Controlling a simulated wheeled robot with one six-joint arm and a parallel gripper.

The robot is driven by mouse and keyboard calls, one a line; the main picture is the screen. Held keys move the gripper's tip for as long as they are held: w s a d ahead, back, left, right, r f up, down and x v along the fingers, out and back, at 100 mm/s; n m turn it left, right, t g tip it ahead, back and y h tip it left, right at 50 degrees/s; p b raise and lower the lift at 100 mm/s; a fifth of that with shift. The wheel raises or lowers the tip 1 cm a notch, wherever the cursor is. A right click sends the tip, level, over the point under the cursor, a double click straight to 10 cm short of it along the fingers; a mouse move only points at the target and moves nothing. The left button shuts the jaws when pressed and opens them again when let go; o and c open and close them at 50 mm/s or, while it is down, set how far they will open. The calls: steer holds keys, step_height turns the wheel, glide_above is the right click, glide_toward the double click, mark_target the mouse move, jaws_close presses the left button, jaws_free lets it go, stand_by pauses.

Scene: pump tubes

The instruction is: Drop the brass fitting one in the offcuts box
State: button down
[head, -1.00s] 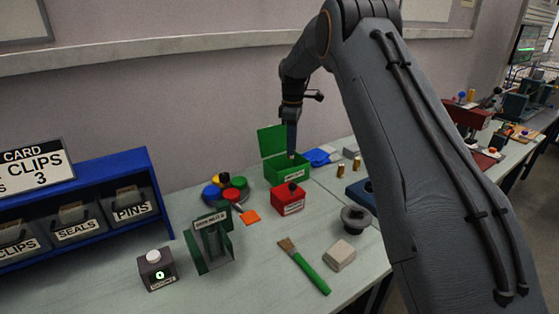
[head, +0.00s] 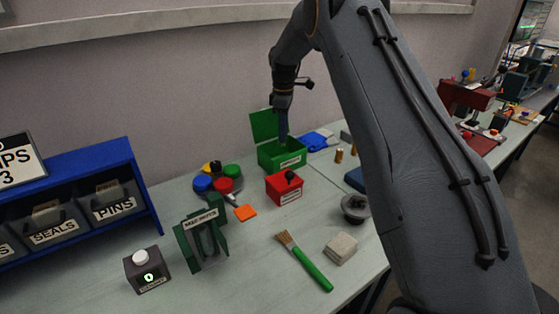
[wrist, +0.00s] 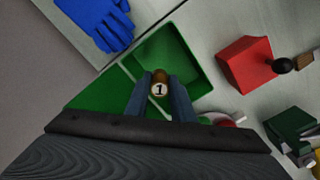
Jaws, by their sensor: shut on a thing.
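My gripper (wrist: 160,80) is shut on a brass fitting (wrist: 160,75) with a round white "1" mark, seen in the wrist view. The held fitting is hard to make out there. The box's front label is too small to read, so I cannot confirm that it is the offcuts box. Two other brass-coloured pieces (head: 339,156) stand to its right.
A red box (head: 285,187) with a black knob sits just in front of the green box. Coloured round pieces (head: 222,180) lie to the left, blue gloves (head: 316,140) behind right. A brush (head: 305,262) and green holder (head: 203,235) are nearer.

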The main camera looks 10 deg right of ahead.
steer(key=shift+f, duration=0.9)
steer(key=c, duration=1.4)
jaws_free()
steer(key=shift+c, duration=0.2)
steer(key=shift+r, duration=0.1)
step_height(320, 180, up, 7)
steer(key=b, duration=0.2)
steer(key=shift+b, duration=0.35)
steer(key=shift+r, duration=0.3)
